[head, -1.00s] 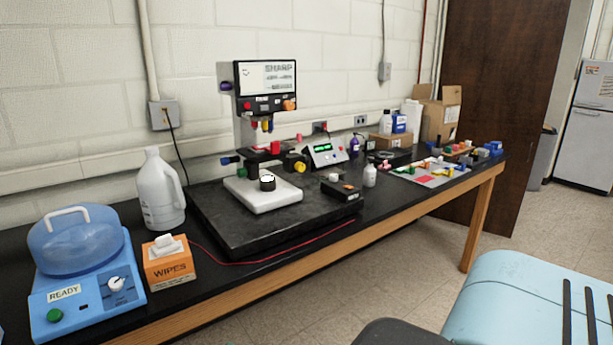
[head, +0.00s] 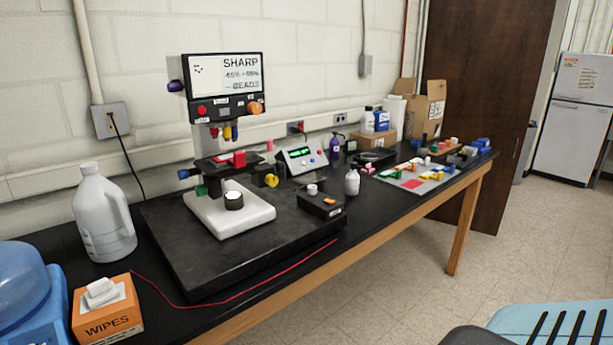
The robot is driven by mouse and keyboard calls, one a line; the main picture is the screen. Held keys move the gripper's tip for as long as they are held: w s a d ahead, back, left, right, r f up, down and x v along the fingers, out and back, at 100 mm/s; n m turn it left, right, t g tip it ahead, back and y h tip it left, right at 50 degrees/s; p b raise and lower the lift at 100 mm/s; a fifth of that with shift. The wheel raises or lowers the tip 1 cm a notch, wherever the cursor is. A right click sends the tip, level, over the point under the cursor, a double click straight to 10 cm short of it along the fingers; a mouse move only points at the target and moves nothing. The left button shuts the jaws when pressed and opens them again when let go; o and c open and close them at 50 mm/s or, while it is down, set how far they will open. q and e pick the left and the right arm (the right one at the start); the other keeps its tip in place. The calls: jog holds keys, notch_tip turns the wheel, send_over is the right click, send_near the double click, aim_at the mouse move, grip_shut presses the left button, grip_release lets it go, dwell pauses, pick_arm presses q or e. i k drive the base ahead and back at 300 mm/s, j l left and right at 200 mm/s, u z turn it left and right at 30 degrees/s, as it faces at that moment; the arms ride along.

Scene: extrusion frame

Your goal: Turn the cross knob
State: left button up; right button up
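A bench microscope (head: 222,95) with a screen stands on a dark slab on the bench, left of centre. It carries several coloured knobs: an orange knob (head: 255,108) and a red one (head: 201,110) on the panel, a purple knob (head: 175,86) at the left side, a blue knob (head: 184,174) lower left, and a yellow knob (head: 271,180) at the right of the stage. At this size I cannot tell which knob is cross-shaped. Neither of my grippers shows in the head view.
The dark slab (head: 185,270) lies on the black bench. A white jug (head: 104,215), a wipes box (head: 107,312) and a blue device (head: 22,290) stand at left. A small black box (head: 322,205) and a white bottle (head: 352,183) stand right. A light-blue slotted object (head: 510,322) fills the bottom right; floor (head: 400,285) beside the bench shows clear.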

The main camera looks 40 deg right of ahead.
aim_at(270, 179)
jog(key=i+l+z, duration=0.65)
jog(key=i+z, duration=0.3)
jog(key=k+l, duration=0.1)
jog(key=l, duration=1.2)
